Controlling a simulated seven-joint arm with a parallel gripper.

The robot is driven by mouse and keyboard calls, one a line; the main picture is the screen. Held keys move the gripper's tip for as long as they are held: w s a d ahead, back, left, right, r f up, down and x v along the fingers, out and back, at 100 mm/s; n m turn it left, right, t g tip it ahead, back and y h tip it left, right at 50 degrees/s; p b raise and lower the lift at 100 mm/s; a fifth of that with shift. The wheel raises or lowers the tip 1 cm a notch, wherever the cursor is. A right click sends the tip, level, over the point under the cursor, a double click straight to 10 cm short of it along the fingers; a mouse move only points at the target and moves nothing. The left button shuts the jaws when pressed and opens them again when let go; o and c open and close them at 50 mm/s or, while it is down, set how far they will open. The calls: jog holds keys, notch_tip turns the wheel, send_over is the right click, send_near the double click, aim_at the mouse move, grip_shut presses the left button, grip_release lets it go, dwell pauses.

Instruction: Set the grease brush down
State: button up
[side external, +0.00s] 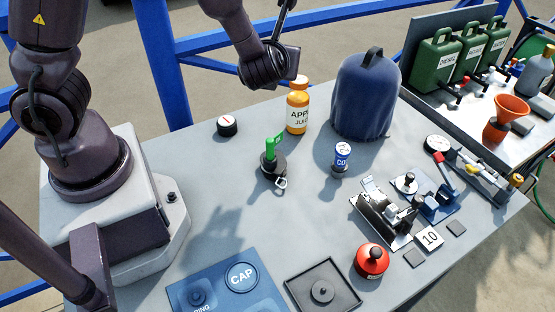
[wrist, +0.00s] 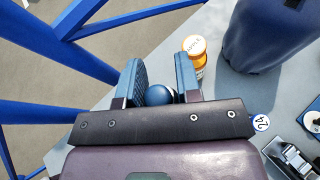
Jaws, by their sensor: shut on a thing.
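In the wrist view my gripper (wrist: 159,78) is shut on a dark blue, round-ended thing, which I take to be the grease brush (wrist: 158,95). Only its rounded end shows between the two blue-grey fingers; the rest is hidden. In the side view my gripper (side external: 288,62) is at the top centre, above the table's back edge and near the orange bottle. Its fingers and the brush cannot be made out there. The grey table (side external: 225,180) lies below.
An orange juice bottle (side external: 297,108) and a tall dark blue covered thing (side external: 366,95) stand close by. Blue rails (side external: 160,60) run behind.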

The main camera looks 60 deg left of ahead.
jog(key=s+d+f+n+g, duration=0.1)
jog(key=s+f+n+g, duration=0.4)
jog(key=s+n+g, duration=0.3)
jog(key=s+d+f+n+g, duration=0.2)
jog(key=s+f+n+g, duration=0.3)
jog(key=s+n+g, duration=0.3)
jog(key=s+d+f+n+g+h, duration=0.1)
jog(key=s+d+n+g+h, duration=0.5)
jog(key=d+n+h, duration=0.6)
jog(key=n+t+h, duration=1.3)
jog(key=n+t, duration=0.4)
send_over(281, 252)
notch_tip(281, 252, down, 3)
jog(key=shift+f, duration=3.85)
jog(key=shift+f, duration=0.1)
